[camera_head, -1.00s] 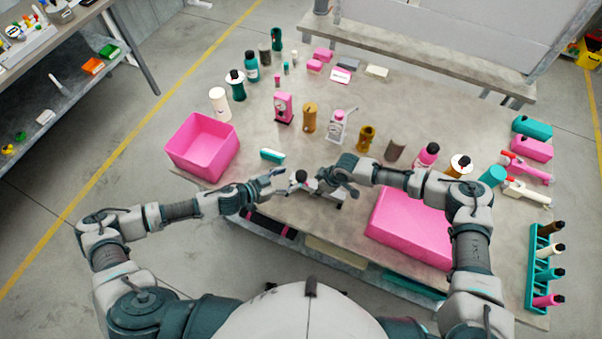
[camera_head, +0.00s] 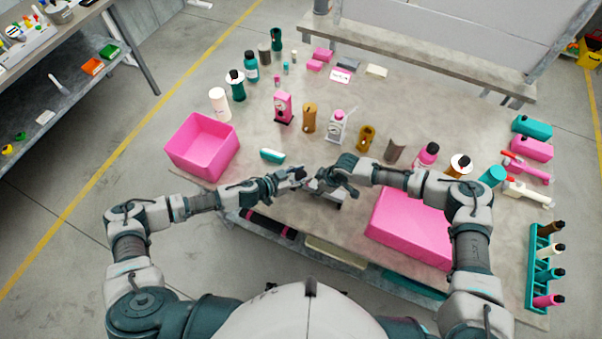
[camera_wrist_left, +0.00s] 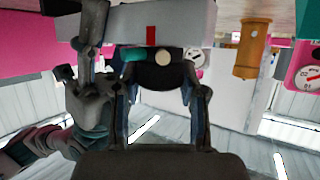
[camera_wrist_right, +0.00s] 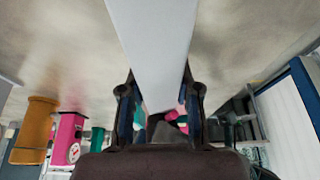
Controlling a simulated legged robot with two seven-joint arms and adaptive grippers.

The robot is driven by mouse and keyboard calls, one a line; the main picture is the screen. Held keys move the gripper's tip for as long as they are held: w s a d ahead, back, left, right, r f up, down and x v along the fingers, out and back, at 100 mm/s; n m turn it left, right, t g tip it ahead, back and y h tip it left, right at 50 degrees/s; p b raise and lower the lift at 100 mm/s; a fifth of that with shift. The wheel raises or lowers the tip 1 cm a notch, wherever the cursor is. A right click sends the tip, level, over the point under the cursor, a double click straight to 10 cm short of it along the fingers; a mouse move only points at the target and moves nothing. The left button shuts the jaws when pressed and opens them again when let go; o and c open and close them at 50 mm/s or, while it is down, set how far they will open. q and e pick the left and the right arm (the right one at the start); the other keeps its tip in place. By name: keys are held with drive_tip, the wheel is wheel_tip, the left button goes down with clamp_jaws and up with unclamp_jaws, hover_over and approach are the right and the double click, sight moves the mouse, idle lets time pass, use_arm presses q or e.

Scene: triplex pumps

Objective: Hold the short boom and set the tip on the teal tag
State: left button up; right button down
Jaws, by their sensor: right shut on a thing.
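A pale grey bar, which looks like the short boom (camera_wrist_right: 155,45), runs between the fingers of my right gripper (camera_wrist_right: 160,105). My right gripper (camera_head: 333,180) is shut on it near the table's front edge. The bar crosses the top of the left wrist view (camera_wrist_left: 185,22) and has a red mark. My left gripper (camera_head: 288,180) is open, close beside the right one. A black round part with a cream disc (camera_wrist_left: 162,58) lies between or just beyond its spread fingers (camera_wrist_left: 160,95). A small teal patch (camera_wrist_left: 133,54) shows beside the disc; I cannot tell if it is the tag.
A pink bin (camera_head: 203,146) stands left of my left gripper. A pink box (camera_head: 412,228) lies right of my right gripper. A teal-and-white block (camera_head: 272,156) lies just behind my left gripper. Several bottles and pumps stand farther back, including a white pump (camera_head: 338,127).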

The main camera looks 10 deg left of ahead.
use_arm(q)
drive_tip(key=shift+w+a+m+g+h, duration=0.15)
drive_tip(key=shift+m+g+h, duration=0.35)
drive_tip(key=shift+m+g, duration=0.25)
drive_tip(key=shift+f+m+g+h, duration=0.1)
drive_tip(key=shift+m+g+h, duration=0.4)
drive_tip(key=shift+m+g, duration=0.5)
drive_tip(key=o, duration=1.2)
drive_tip(key=shift+c, duration=0.2)
drive_tip(key=v, duration=1.2)
use_arm(e)
drive_tip(key=c, duration=0.7)
unclamp_jaws()
drive_tip(key=shift+c, duration=0.2)
